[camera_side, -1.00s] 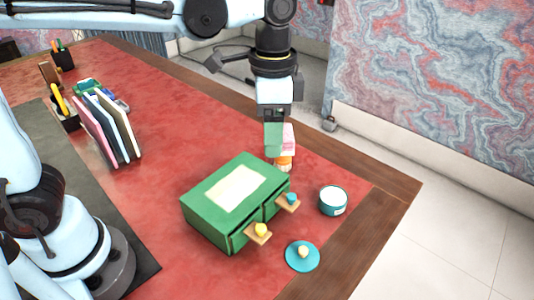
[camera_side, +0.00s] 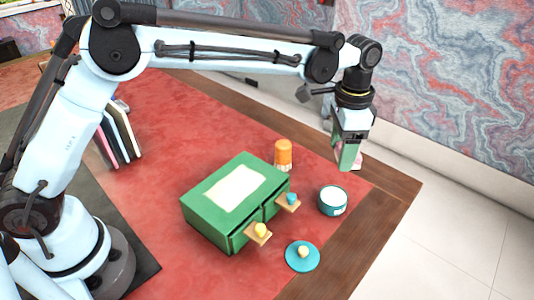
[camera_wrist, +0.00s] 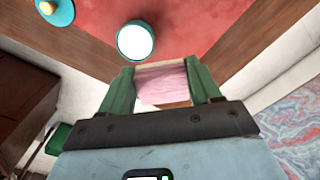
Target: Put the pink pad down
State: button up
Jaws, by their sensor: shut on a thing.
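My gripper (camera_side: 347,162) is shut on the pink pad (camera_side: 357,160), which shows only in part behind the green fingers in the side view. In the wrist view the pink pad (camera_wrist: 162,84) sits between both green fingers of my gripper (camera_wrist: 164,80). In the side view it appears above the far right part of the desk, near the wooden border. I cannot tell whether the pad touches the surface.
A teal round tin (camera_side: 333,201) with a white top stands close by. An orange jar (camera_side: 283,153) stands behind the green drawer box (camera_side: 205,215), whose two small drawers are ajar. A teal lid (camera_side: 302,256) lies in front. Red desk (camera_side: 225,125) is clear behind the box.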

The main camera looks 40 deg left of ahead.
send_over(324, 165)
notch_tip(324, 165, down, 6)
jog(key=shift+r, duration=0.15)
jog(key=shift+f, duration=2)
jog(key=shift+f, duration=0.15)
jog(key=o, duration=1.1)
